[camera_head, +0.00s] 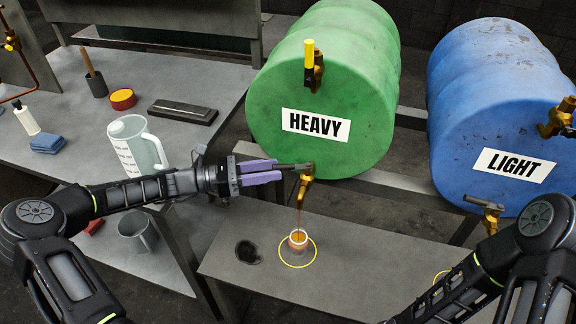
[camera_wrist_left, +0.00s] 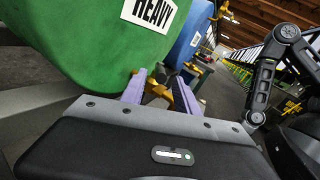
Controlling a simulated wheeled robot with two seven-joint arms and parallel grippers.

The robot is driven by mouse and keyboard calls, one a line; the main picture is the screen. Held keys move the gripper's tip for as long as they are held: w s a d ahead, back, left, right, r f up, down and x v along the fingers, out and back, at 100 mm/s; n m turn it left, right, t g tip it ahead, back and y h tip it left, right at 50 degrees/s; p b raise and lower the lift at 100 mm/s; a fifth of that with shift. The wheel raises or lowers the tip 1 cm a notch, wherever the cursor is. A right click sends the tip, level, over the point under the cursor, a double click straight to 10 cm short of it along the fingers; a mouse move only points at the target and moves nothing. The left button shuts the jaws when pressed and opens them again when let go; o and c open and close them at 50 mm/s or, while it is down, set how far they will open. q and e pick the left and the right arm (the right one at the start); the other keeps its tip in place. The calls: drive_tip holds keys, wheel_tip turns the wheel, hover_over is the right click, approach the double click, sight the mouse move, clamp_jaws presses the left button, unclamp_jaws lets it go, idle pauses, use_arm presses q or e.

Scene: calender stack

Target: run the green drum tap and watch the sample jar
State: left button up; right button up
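The green drum (camera_head: 350,75) labelled HEAVY lies on its side on a rack. Its lower brass tap (camera_head: 307,178) has a grey lever (camera_head: 288,167) pointing left, and brown liquid runs from the spout. The stream falls into the small sample jar (camera_head: 298,241), which stands inside a yellow ring on the low bench. Amber liquid shows in the jar; its exact level is hard to read. My left gripper (camera_head: 281,171) is at the lever, purple fingers apart. In the left wrist view, the tap (camera_wrist_left: 158,90) shows between the spread fingers. My right gripper is out of view.
A blue drum (camera_head: 500,110) labelled LIGHT lies to the right with its own tap (camera_head: 487,207). A dark round patch (camera_head: 248,253) is left of the jar on the bench (camera_head: 345,268). A clear jug (camera_head: 137,147) and a grey mug (camera_head: 137,232) stand at left.

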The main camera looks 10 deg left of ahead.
sight(298, 166)
use_arm(q)
drive_tip(key=x, duration=0.5)
drive_tip(key=shift+p, duration=0.35)
clamp_jaws()
idle(1.1)
